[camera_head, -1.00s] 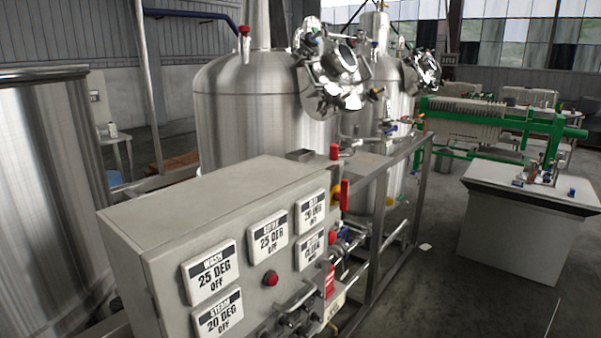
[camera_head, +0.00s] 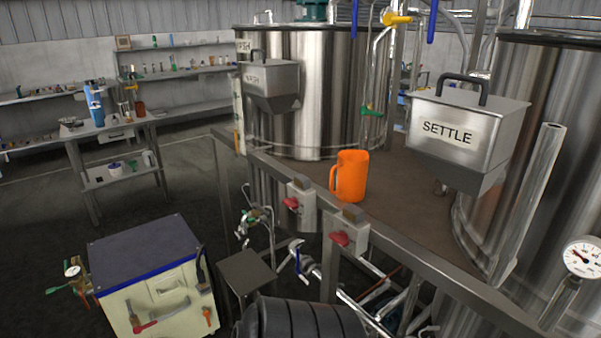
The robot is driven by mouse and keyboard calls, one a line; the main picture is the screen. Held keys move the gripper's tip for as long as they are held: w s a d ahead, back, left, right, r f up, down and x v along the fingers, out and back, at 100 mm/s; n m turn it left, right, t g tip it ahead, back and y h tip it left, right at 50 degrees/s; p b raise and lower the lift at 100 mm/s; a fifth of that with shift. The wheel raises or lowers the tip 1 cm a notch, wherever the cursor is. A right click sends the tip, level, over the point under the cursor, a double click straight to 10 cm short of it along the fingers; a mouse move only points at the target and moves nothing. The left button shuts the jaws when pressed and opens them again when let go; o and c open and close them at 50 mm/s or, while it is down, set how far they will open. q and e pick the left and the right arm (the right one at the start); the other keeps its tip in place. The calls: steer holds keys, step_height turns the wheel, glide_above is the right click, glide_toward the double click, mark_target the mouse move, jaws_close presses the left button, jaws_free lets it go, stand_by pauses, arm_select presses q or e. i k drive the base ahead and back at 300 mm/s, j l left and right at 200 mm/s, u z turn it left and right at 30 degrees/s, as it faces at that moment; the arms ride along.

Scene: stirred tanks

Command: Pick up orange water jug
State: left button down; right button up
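The orange water jug (camera_head: 351,176) stands upright on the brown platform (camera_head: 410,190) between the steel tanks, near the platform's front metal edge. Its handle points to the left. Nothing covers it. Neither of my grippers shows in the head view.
A steel tank (camera_head: 318,95) stands behind the jug and a larger one (camera_head: 560,130) to the right. A hopper marked SETTLE (camera_head: 455,130) hangs to the jug's right. Switch boxes with red knobs (camera_head: 345,232) line the front rail. A cream box unit (camera_head: 150,270) stands on the floor at left.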

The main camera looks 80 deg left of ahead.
mark_target(352, 167)
steer(key=u, duration=2.4)
steer(key=i+j, duration=0.1)
steer(key=j, duration=0.2)
steer(key=i+j, duration=0.1)
steer(key=j, duration=0.25)
steer(key=i+j, duration=0.15)
steer(key=j, duration=0.15)
